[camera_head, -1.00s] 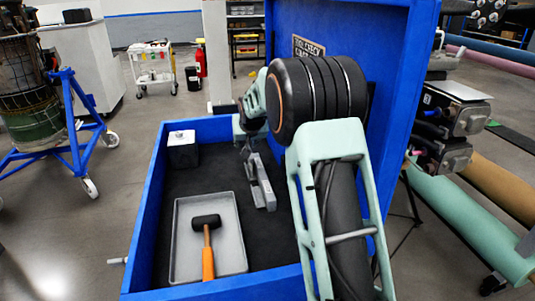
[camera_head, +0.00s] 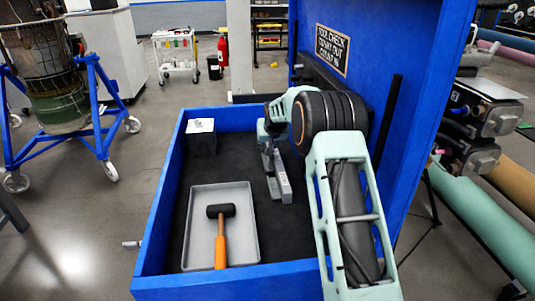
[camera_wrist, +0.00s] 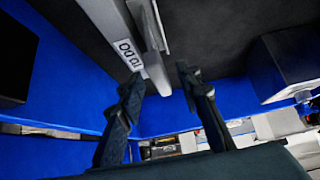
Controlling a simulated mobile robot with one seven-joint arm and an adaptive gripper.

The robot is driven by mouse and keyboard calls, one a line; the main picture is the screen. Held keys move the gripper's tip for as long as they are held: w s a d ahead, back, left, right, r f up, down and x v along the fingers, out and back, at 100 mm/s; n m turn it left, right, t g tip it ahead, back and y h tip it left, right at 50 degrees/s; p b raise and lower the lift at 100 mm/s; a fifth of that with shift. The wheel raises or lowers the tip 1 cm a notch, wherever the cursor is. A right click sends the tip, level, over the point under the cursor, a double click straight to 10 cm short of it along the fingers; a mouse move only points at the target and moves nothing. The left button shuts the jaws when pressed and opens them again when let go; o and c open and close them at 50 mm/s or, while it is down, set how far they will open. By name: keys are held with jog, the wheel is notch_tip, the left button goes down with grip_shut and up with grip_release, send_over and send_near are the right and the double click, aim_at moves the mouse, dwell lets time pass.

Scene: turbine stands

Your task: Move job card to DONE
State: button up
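I cannot make out a job card in either view. A grey rail-like holder (camera_head: 280,182) stands on the dark floor of the blue bin, right of its middle. In the wrist view the holder (camera_wrist: 108,25) carries a white label (camera_wrist: 129,55) that shows upside down and seems to read TO DO. My gripper (camera_wrist: 158,78) has its two dark fingers apart, with the holder's end showing beyond the gap and nothing visibly held. In the head view my arm hides the gripper's fingertips, near the holder's far end.
A grey tray (camera_head: 246,250) with a black-headed, orange-handled mallet (camera_head: 220,236) lies left of the holder. A dark box with a white top (camera_head: 201,138) sits in the far left corner. The blue raised lid (camera_head: 425,100) rises close on the right of my arm. Bare bin floor lies between.

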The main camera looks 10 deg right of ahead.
jog(key=shift+w+f, duration=0.35)
jog(key=shift+b, duration=0.5)
dwell(0.3)
jog(key=shift+c, duration=0.3)
grip_shut()
